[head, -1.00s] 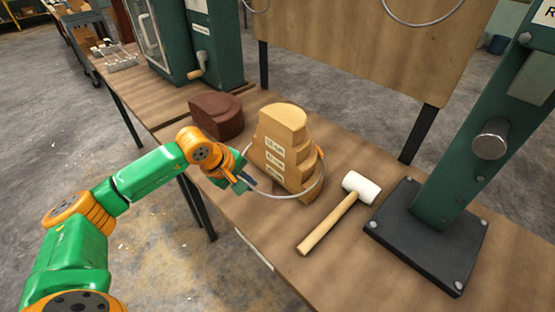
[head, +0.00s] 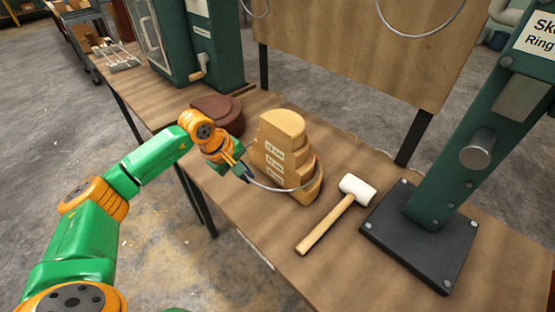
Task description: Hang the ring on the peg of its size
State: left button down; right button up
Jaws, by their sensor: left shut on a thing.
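My left gripper (head: 247,175) is shut on a thin grey metal ring (head: 281,189) at the front left of a stepped wooden block (head: 283,125). The ring's near arc runs low across the front of the block towards its right side. Its far side is hidden or too faint to see, so I cannot tell how fully it encircles the block. The block carries small white labels too small to read. A short metal peg (head: 478,150) sticks out from a tilted green stand (head: 450,165) at the right. My right gripper is not in view.
A white-headed mallet (head: 329,221) lies between the block and the stand's dark base (head: 415,248). A brown rounded block (head: 217,113) sits behind my gripper. The front right of the table (head: 345,275) is clear.

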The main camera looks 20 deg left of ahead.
pick_arm(q)
jog(key=shift+r, duration=0.4)
jog(key=shift+f, duration=0.1)
jog(key=shift+a+r, duration=0.1)
jog(key=shift+r, duration=0.1)
jog(key=shift+w+r+t+h+b, duration=0.1)
jog(key=shift+r+t+h+b, duration=0.3)
jog(key=shift+r+t+b, duration=0.4)
jog(key=shift+r, duration=0.75)
